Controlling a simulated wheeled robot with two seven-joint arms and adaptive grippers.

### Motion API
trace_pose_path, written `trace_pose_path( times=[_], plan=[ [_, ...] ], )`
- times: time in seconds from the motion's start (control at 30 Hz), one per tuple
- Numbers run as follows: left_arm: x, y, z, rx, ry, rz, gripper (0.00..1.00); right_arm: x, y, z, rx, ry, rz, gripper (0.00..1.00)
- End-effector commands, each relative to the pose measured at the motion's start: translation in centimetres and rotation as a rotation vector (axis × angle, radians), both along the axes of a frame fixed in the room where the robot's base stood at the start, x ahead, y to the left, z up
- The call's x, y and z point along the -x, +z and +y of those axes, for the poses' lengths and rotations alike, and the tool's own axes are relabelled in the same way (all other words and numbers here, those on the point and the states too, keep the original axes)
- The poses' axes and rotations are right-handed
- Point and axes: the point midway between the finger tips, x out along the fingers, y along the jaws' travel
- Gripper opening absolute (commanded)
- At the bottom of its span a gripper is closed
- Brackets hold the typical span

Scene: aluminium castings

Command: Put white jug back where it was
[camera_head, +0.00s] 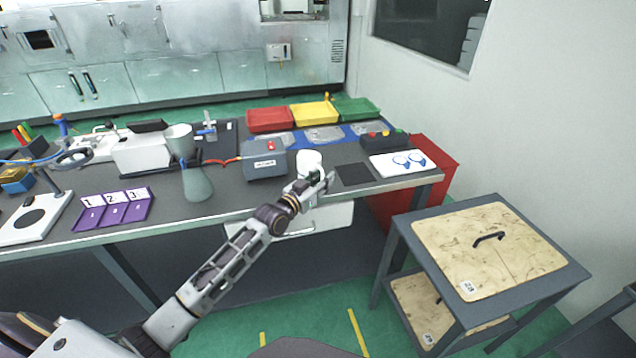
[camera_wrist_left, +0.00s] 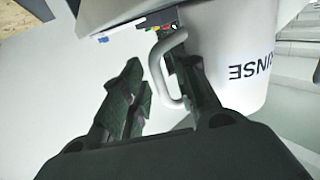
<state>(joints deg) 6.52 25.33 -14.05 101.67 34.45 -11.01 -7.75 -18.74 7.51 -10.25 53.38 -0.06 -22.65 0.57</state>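The white jug (camera_head: 308,160) is near the front edge of the grey bench in the head view, left of a dark square (camera_head: 353,174). In the left wrist view the jug (camera_wrist_left: 235,50) shows large at the right, with its dark lettering upside down. Its handle (camera_wrist_left: 163,68) lies between my left gripper's fingers, close to the right one. My left gripper (camera_head: 318,184) is at the jug's front right; in the wrist view its fingers (camera_wrist_left: 158,85) stand apart, with a gap beside the handle. Whether the jug touches the bench is unclear. My right gripper is not in view.
A grey box (camera_head: 264,165) with a red button stands just left of the jug. A white board with blue rings (camera_head: 398,162) lies to the right. Red (camera_head: 269,120), yellow (camera_head: 314,113) and green (camera_head: 357,109) trays line the back.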

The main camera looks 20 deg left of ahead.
Motion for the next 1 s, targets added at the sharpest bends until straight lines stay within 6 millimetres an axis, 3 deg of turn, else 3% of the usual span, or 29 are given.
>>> trace_pose_path(
  times=[0.37,1.0],
  plan=[
    [1.2,0.2,0.5,0.000,0.001,0.000,0.30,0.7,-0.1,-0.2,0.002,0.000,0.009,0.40],
    [6.1,0.2,2.1,0.000,-0.001,0.000,0.30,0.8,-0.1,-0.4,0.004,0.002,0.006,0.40]
  ],
)
